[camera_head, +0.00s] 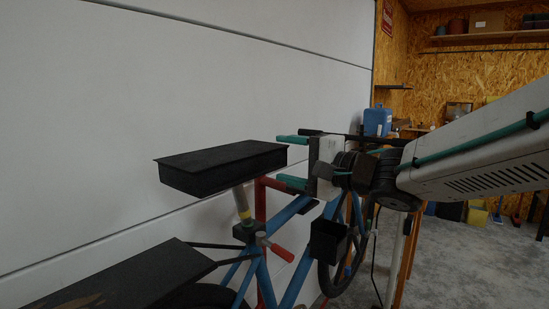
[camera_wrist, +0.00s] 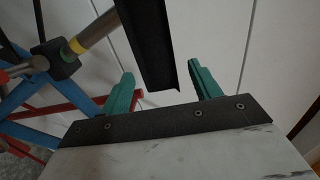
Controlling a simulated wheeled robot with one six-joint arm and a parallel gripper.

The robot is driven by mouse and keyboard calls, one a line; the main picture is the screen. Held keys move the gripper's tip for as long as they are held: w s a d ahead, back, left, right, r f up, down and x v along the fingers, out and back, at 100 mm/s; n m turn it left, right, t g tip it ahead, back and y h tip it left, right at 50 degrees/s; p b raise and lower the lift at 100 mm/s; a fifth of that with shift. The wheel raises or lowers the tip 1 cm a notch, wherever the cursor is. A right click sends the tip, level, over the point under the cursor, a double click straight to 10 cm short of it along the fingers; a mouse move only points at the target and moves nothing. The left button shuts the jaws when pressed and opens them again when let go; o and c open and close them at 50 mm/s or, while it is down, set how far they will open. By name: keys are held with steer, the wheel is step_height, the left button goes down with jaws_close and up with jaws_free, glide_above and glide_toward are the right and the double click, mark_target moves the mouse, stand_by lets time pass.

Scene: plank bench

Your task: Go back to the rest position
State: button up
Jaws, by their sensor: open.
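My gripper (camera_head: 280,160) is open, with two green fingers spread apart, near the right end of a black box-like tray (camera_head: 215,168). The tray sits on top of a grey post with a yellow band, on a blue bike frame (camera_head: 285,218). In the wrist view my gripper (camera_wrist: 160,75) shows both fingertips, with the black tray (camera_wrist: 145,40) in the gap between them in the picture. No contact shows between the fingers and the tray, and the depth between them is hard to tell. Nothing is held.
A second black flat surface (camera_head: 130,275) lies low at the left. A white panelled wall (camera_head: 200,80) stands close behind the bike. A red frame part (camera_head: 261,200) and a small black box (camera_head: 328,240) sit below my gripper. Bare floor (camera_head: 440,265) shows at the right.

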steer(key=shift+s+d, duration=0.2)
steer(key=shift+d, duration=0.1)
steer(key=w+d+f+t+h, duration=0.2)
steer(key=d+t+h, duration=0.2)
steer(key=d+h, duration=0.55)
steer(key=s+d+f+g+h, duration=0.2)
steer(key=s+d+f+h, duration=0.15)
steer(key=d, duration=0.25)
steer(key=s+d+f+g+h, duration=0.2)
steer(key=s+d+f, duration=0.15)
steer(key=d, duration=0.25)
steer(key=s+f+n+g, duration=0.3)
steer(key=s+f+g, duration=0.1)
steer(key=s, duration=0.7)
steer(key=s+f+n+g, duration=0.4)
steer(key=s+f+g, duration=0.1)
steer(key=s, duration=0.7)
steer(key=shift+d+n+g+y, duration=0.3)
steer(key=shift+d+g+y, duration=0.1)
steer(key=shift+d, duration=0.05)
